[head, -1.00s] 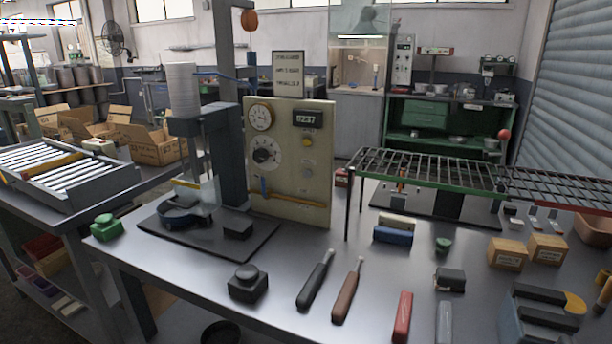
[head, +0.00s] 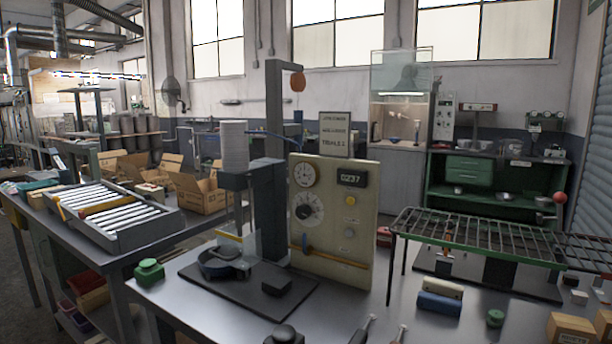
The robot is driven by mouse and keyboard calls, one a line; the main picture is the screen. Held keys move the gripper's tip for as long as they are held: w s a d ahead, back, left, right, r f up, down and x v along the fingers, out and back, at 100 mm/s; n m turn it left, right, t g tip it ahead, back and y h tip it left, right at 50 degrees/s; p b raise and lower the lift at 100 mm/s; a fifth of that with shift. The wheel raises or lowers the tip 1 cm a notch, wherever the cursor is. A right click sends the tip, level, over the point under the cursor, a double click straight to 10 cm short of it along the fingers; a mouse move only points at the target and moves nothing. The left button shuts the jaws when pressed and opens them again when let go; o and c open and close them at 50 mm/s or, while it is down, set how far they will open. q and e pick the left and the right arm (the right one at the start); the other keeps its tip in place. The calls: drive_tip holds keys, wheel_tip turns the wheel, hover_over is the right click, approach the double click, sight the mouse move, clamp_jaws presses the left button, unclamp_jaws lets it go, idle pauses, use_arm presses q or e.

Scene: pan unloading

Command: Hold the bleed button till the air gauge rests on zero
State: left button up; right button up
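The cream control panel (head: 335,225) stands upright on the bench in the middle of the head view. The upper dial gauge (head: 304,175) sits at its top left; its needle is too small to read. A larger round dial (head: 307,209) is below it. A display (head: 352,178) reads 0237. A yellowish button (head: 350,204) and a grey button (head: 349,230) sit on the right half; I cannot tell which one is the bleed button. Neither of my grippers is in view.
A press with a black base plate (head: 235,284) stands left of the panel. A green block (head: 149,271) is at the bench's left edge. A wire rack (head: 470,240) stands to the right. A blue and white block (head: 439,303) lies before it.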

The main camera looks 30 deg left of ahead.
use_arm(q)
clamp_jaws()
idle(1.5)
